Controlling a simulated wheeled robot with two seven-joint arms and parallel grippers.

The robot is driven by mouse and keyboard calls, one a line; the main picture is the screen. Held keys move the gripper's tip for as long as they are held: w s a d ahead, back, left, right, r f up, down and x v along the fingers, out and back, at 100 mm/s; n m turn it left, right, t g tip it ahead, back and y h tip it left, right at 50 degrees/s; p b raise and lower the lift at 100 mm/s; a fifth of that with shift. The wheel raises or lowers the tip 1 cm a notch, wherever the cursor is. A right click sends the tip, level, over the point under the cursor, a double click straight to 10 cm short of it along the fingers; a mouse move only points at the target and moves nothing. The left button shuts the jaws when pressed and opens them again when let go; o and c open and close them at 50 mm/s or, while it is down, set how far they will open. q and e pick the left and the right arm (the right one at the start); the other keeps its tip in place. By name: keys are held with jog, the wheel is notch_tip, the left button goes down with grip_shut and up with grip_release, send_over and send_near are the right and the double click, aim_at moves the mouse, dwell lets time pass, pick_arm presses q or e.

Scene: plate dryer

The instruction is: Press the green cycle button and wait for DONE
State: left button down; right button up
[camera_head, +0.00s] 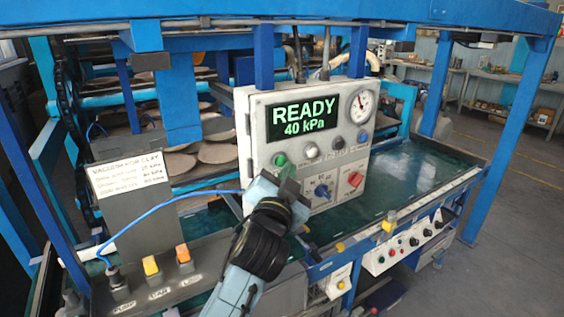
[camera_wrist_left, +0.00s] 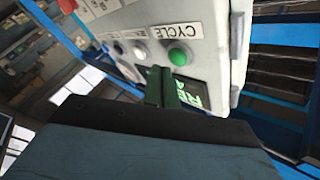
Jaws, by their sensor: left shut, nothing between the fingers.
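The white control box (camera_head: 258,130) stands at the middle of the head view. Its display (camera_head: 302,119) reads READY and 40 kPa. The green cycle button (camera_head: 280,160) is at the left of its button row. In the left wrist view the green button (camera_wrist_left: 180,57) shows beside a CYCLE label (camera_wrist_left: 178,32). My left gripper (camera_head: 289,174) is shut and empty, with its fingertips just below and right of the green button. In the left wrist view its fingers (camera_wrist_left: 160,86) are close to the button; I cannot tell whether they touch it. My right gripper is not in view.
A gauge (camera_head: 362,106), a blue knob (camera_head: 322,191) and a red switch (camera_head: 355,179) are on the box. A grey stand with a label (camera_head: 130,174) and toggles is at the left. Round plates (camera_head: 216,153) lie on racks behind. A blue frame surrounds the machine.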

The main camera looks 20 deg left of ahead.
pick_arm(q)
jog(key=shift+w+a, duration=0.25)
jog(key=shift+a, duration=0.05)
jog(key=shift+w+a+p, duration=0.3)
jog(key=shift+a, duration=0.1)
dwell(0.7)
jog(key=shift+s+d, duration=0.1)
jog(key=shift+d, duration=0.05)
jog(key=shift+s+d, duration=0.5)
jog(key=shift+d, duration=0.05)
dwell(0.3)
